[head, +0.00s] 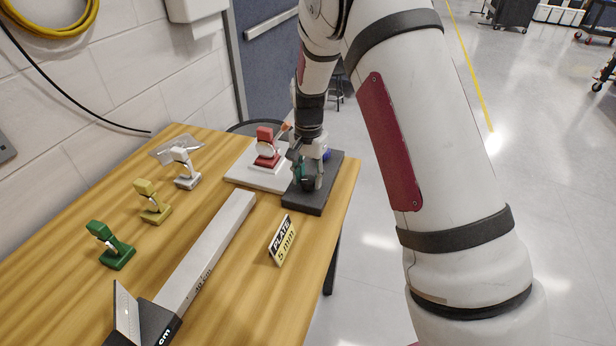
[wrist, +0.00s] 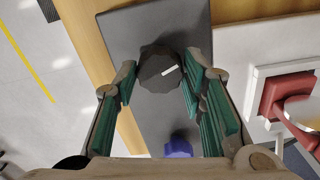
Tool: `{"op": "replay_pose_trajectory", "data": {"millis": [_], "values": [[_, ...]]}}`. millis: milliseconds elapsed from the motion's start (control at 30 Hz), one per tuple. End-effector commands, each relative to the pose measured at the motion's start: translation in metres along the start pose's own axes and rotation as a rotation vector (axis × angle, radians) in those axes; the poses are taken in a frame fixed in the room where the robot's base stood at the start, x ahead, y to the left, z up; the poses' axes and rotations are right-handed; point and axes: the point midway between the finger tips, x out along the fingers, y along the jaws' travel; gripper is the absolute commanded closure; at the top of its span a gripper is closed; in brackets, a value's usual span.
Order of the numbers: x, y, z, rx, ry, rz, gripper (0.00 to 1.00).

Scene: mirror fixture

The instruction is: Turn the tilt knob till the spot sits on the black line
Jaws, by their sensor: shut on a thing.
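My gripper (head: 308,178) reaches down over a dark grey box (head: 318,200) at the table's right end. In the wrist view its green-padded fingers (wrist: 160,80) are shut on a dark, faceted knob (wrist: 155,68) with a white pointer mark aimed right and slightly up. A blue knob (wrist: 179,148) sits on the same box, apart from the fingers. A red mount (head: 266,143) with a round mirror stands on a white base beside the box. A small upright screen (head: 124,318) stands at the near edge; I cannot make out the spot or black line on it.
A long pale bar (head: 210,250) runs from the screen towards the base. A "PLATE 5 mm" sign (head: 282,240) stands near the box. Green (head: 112,248), yellow (head: 152,205) and white (head: 186,172) mounts stand on the left, with a clear bag (head: 172,150) behind.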

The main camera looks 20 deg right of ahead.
Motion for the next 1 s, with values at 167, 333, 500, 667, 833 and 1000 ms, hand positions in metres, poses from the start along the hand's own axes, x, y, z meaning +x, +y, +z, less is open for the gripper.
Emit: {"op": "replay_pose_trajectory", "data": {"millis": [167, 333, 500, 667, 833, 1000], "values": [[0.0006, -0.0004, -0.0009, -0.167, 0.000, -0.001, 0.90], [0.0007, -0.0003, -0.0009, -0.328, 0.000, -0.001, 0.90], [0.0006, -0.0004, -0.0010, -0.489, 0.001, -0.001, 0.90], [0.0002, -0.0008, -0.0008, -0.637, 0.001, -0.001, 0.90], [0.0003, -0.0008, -0.0004, -0.774, 0.001, -0.001, 0.90], [0.0003, -0.0006, -0.0004, -0.881, 0.001, -0.001, 0.90]]}}
